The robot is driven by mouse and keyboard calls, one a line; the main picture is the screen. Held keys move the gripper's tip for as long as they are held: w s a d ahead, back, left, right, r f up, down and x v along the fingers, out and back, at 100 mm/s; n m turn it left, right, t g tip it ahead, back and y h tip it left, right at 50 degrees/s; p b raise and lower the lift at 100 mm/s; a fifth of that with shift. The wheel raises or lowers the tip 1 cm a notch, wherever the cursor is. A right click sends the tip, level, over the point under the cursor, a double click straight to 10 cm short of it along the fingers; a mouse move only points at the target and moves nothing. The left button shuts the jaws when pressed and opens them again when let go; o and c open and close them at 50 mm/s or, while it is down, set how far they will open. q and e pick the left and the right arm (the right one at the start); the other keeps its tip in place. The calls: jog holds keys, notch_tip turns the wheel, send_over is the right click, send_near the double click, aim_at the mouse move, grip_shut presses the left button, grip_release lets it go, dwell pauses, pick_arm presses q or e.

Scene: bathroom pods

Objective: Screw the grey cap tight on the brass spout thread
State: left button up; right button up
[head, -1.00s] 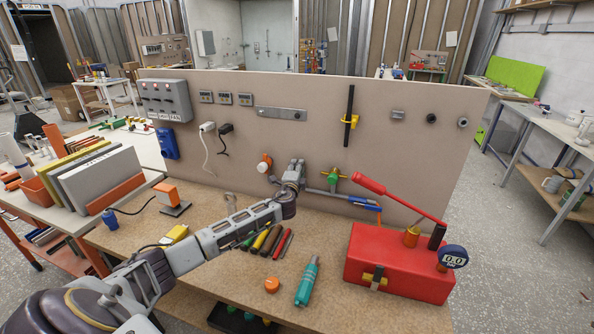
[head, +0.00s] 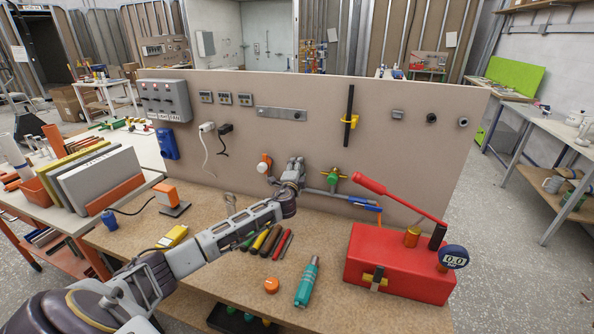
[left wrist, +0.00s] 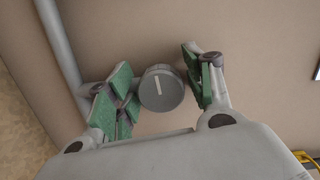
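The grey cap (left wrist: 161,88), round with a white line across its face, sits in front of the beige panel between the fingers of my left gripper (left wrist: 158,90) in the left wrist view. The green-padded fingers are apart on either side of the cap, and a small gap shows on each side. In the head view my left gripper (head: 276,172) is at the panel, right of an orange fitting (head: 265,163), and hides the cap. The brass thread is hidden behind the cap. My right gripper is not in view.
A red pump box (head: 400,262) stands at the bench's right. The bench front is partly clear.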

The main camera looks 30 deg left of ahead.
pick_arm(q)
jog(key=shift+f+n, duration=0.15)
jog(key=shift+n, duration=0.85)
jog(key=shift+a, duration=0.1)
jog(key=shift+n+b, duration=0.3)
jog(key=shift+n, duration=0.1)
jog(key=shift+n+g+h, duration=0.3)
jog(key=shift+n+h, duration=0.1)
jog(key=shift+n, duration=0.9)
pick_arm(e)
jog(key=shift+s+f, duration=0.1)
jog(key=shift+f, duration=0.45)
